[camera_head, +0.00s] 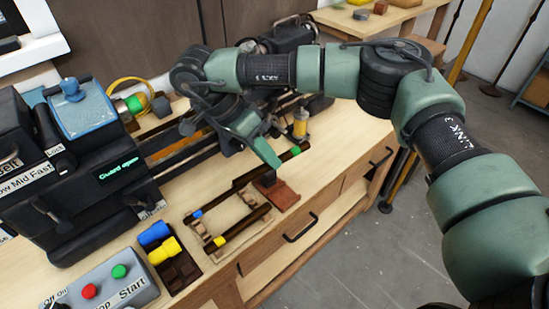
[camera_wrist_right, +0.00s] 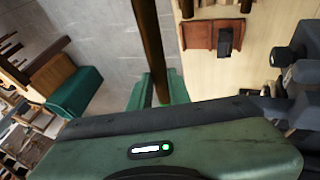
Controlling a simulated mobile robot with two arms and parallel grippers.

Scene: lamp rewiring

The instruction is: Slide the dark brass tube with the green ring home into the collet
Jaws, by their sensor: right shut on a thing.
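My right gripper (camera_head: 268,157) hangs above the workbench and is shut on the dark brass tube (camera_head: 250,177). The green ring (camera_head: 296,151) shows near the tube's far right end. In the right wrist view the tube (camera_wrist_right: 151,45) runs between the two green fingers (camera_wrist_right: 158,92); its green ring cannot be made out there. The headstock's green-marked nose (camera_head: 133,104), apparently where the collet sits, is at the left of the head view. The tube is well apart from it. The collet's opening is not clearly visible. My left gripper is not in view.
A wooden rack (camera_head: 214,228) holds tubes with blue and yellow rings. A red-brown block (camera_head: 286,196) lies beside it. Blue (camera_head: 154,233) and yellow (camera_head: 163,251) pieces lie by the control box (camera_head: 105,287). The machine's screen (camera_head: 117,170) reads "Guard open".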

